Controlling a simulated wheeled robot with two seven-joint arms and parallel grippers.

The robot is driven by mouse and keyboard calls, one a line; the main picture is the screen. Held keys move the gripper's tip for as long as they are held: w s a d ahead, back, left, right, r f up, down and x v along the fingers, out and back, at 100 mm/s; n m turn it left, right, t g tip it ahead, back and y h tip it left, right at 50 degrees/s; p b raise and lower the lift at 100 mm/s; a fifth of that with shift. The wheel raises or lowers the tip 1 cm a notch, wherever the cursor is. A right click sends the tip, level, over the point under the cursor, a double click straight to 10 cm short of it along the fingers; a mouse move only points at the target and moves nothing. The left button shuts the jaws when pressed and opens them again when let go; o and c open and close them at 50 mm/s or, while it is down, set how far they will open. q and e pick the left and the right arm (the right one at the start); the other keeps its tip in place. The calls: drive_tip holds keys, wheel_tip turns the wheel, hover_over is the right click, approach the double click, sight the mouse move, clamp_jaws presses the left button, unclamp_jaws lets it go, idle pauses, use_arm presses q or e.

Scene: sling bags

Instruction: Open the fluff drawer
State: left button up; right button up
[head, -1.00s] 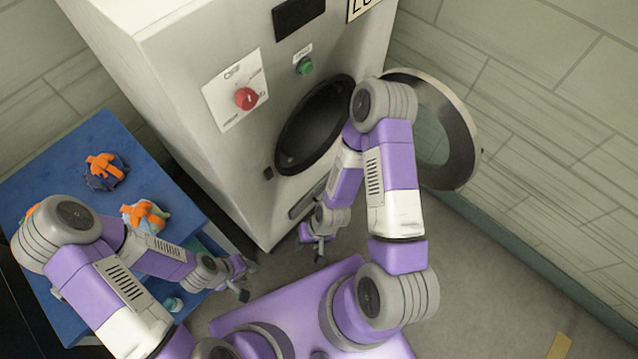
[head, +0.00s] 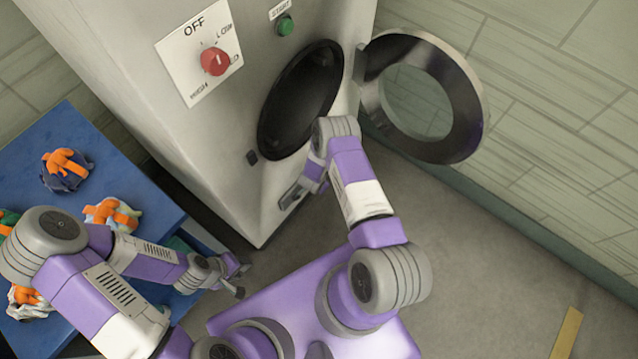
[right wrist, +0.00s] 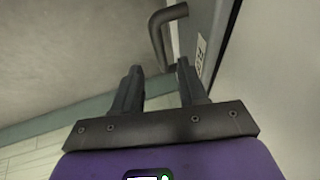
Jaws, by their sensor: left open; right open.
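The machine's low drawer (head: 291,194), below the round opening, is partly covered by my right arm in the head view. In the right wrist view a dark bent handle (right wrist: 160,32) stands out from a grey front with a small label. My right gripper (right wrist: 159,66) is open and empty, its fingertips just short of the handle and apart from it. My left gripper (head: 238,275) is open and empty, low beside the blue table.
The round machine door (head: 463,100) stands open to the right of the dark opening (head: 298,105). A red knob (head: 214,62) and green button (head: 285,26) sit above. A blue table (head: 75,130) at left holds several orange-marked bags (head: 66,167). Floor at right is clear.

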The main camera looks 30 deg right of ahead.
drive_tip(key=b+x, duration=0.1)
drive_tip(key=x, duration=0.3)
drive_tip(key=shift+w+d+f+b, duration=0.1)
drive_tip(key=shift+f+b, duration=0.25)
drive_tip(key=shift+b, duration=0.05)
drive_tip(key=shift+c, duration=0.2)
clamp_jaws()
